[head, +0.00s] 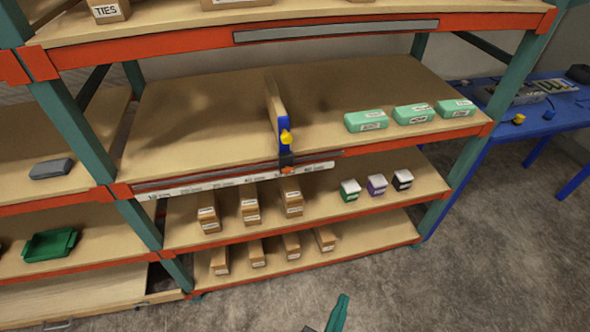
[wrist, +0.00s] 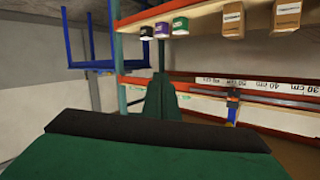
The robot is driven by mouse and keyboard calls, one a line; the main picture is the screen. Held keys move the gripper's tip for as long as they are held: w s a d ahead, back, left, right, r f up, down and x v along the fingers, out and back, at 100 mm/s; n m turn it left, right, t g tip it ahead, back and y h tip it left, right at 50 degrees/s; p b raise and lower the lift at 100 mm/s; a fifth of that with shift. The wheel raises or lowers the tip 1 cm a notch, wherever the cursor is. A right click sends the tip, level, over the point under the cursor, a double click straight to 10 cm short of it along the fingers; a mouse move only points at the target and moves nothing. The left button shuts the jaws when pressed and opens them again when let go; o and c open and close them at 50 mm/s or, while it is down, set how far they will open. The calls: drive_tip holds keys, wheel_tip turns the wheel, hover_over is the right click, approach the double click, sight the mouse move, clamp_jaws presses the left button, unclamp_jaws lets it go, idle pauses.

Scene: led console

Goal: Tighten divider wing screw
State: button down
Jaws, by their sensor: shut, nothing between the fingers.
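The divider (head: 275,104) is an upright wooden board on the middle shelf, with a blue bracket (head: 284,124) at its front end. A small yellow wing screw (head: 287,137) is on the bracket's front; its exact angle is too small to read. Below it a dark clamp with an orange mark (head: 289,170) sits at the ruled strip (head: 200,187). The wrist view is upside down and shows the clamp (wrist: 233,96) right of my gripper. My gripper (wrist: 160,78) is shut and empty; its green tip shows in the head view (head: 343,298), low in front of the rack and apart from the divider.
Green boxes (head: 414,113) stand right of the divider. The orange shelf edge (head: 460,134) and teal post (head: 475,150) bound the bay. A blue table (head: 545,125) stands at right. Floor in front is clear.

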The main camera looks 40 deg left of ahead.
drive_tip(key=w+a+r+n+g+y, duration=0.1)
drive_tip(key=w+a+r+n+y, duration=0.25)
drive_tip(key=w+a+r, duration=0.6)
wheel_tip(320, 180, up, 8)
drive_tip(key=n+g+y, duration=0.4)
drive_tip(key=n+y, duration=0.1)
drive_tip(key=n, duration=0.1)
hover_over(288, 170)
drive_tip(key=d, duration=0.2)
drive_tip(key=shift+s+d+f, duration=0.15)
drive_tip(key=shift+f, duration=0.85)
drive_tip(key=shift+s+d+f, duration=0.1)
drive_tip(key=shift+s+f, duration=0.05)
drive_tip(key=shift+f, duration=0.85)
